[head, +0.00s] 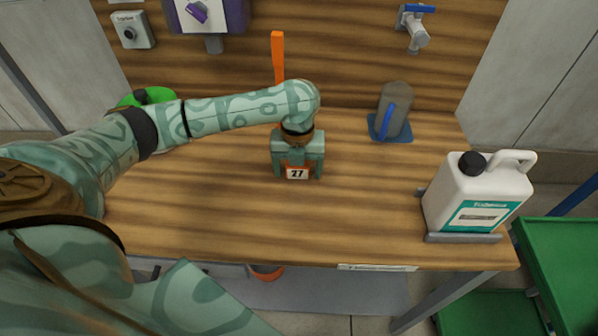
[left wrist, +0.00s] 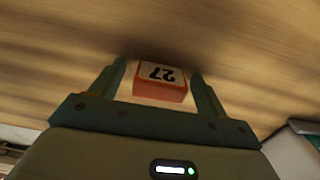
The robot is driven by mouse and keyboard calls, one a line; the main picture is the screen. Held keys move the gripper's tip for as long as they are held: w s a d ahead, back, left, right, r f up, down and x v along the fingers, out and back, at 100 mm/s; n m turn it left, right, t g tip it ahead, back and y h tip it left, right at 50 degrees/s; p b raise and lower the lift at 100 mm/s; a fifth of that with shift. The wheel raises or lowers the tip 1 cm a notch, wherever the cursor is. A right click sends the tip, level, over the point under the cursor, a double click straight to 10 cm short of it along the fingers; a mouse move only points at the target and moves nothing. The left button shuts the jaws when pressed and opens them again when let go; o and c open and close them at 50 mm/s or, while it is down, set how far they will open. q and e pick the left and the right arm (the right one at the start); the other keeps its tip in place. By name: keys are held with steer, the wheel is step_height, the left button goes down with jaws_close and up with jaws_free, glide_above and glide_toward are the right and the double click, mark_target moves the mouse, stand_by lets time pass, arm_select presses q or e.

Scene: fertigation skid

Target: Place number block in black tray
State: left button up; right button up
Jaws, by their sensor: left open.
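The number block (head: 297,174) is a small orange block with a white face reading 27. It is on the wooden workbench (head: 370,215), near its middle. My left gripper (head: 299,177) points down over it, with its open fingers on either side. In the left wrist view the block (left wrist: 160,82) sits between the two fingertips (left wrist: 158,75), with a narrow gap beside it. I cannot make out a black tray in either view. My right gripper is not in view.
A white jug (head: 476,195) with a black cap stands on a grey base at the right. A grey cylinder with a blue handle (head: 394,112) is at the back right. An upright orange bar (head: 278,55) rises behind my arm. The bench's front middle is clear.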

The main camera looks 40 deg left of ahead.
arm_select(q)
steer(key=shift+r, duration=0.15)
steer(key=c, duration=1.1)
steer(key=shift+r, duration=0.1)
